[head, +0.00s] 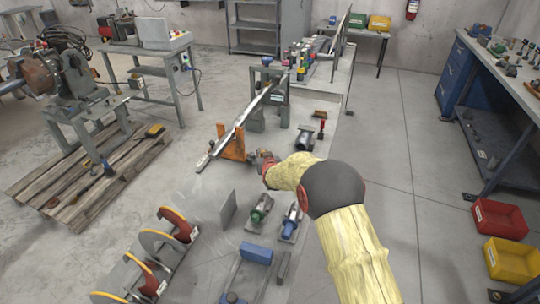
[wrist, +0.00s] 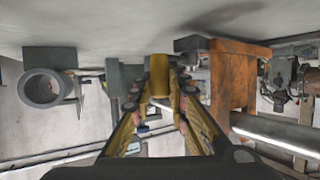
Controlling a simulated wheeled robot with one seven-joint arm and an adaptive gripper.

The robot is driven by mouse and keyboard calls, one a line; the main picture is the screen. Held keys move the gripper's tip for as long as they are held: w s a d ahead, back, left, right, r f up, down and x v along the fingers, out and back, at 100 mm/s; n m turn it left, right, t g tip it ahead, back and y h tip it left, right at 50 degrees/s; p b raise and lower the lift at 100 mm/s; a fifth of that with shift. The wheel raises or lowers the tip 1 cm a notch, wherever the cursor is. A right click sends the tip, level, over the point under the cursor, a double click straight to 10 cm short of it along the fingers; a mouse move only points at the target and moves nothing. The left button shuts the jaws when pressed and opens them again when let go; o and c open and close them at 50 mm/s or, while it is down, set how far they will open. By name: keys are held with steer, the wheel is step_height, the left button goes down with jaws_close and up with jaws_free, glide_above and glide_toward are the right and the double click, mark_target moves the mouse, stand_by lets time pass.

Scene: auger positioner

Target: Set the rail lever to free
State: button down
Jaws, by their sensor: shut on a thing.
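My gripper (head: 265,158) is just right of the orange stand (head: 234,144) that carries the long metal rail (head: 240,124) in the head view. In the wrist view the fingers of my gripper (wrist: 160,90) are closed around a narrow yellowish piece, which I take to be the rail lever (wrist: 159,72). The orange stand (wrist: 232,78) is close beside the fingers on the right there, with the rail (wrist: 275,133) running past it. In the head view the lever is hidden by my gripper, and its exact angle cannot be told.
Grey and green machine parts (head: 262,208) and a blue-ended one (head: 291,222) stand on the floor in front. Large discs (head: 172,222) stand at lower left. A red bin (head: 499,219) and a yellow bin (head: 512,261) are at right.

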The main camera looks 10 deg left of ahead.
steer(key=c, duration=1.8)
jaws_free()
steer(key=shift+c, duration=0.2)
steer(key=shift+o, duration=0.5)
steer(key=shift+s, duration=0.1)
steer(key=v, duration=1.2)
steer(key=shift+c, duration=0.4)
